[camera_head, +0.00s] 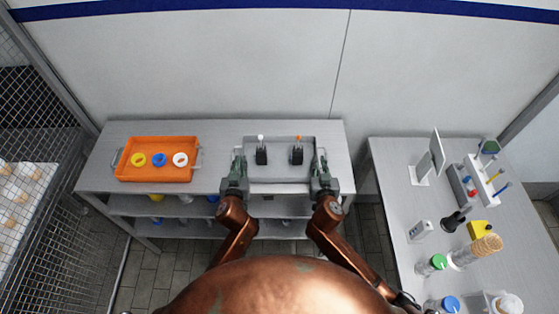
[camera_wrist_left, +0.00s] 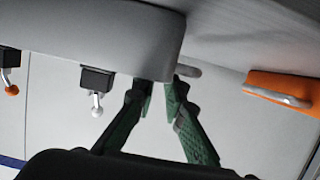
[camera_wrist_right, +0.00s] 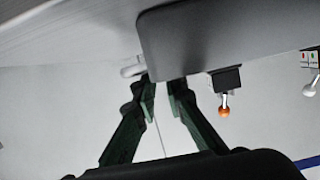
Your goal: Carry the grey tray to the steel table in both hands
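The grey tray (camera_head: 280,173) is level over the front of the back steel-grey table, carrying two black switch boxes, one with a white knob (camera_head: 261,138) and one with an orange knob (camera_head: 298,138). My left gripper (camera_head: 238,158) is at the tray's left end; in the left wrist view its fingers (camera_wrist_left: 158,86) close in on the tray's end handle (camera_wrist_left: 188,71). My right gripper (camera_head: 320,160) is at the right end; its fingers (camera_wrist_right: 163,86) close in on the handle (camera_wrist_right: 133,69). The fingertips partly hide both handles. Whether the tray touches the tabletop is unclear.
An orange tray (camera_head: 157,178) with three coloured rings lies left on the back table (camera_head: 217,133). A gap separates the tables. A mesh cage (camera_head: 40,200) stands left.

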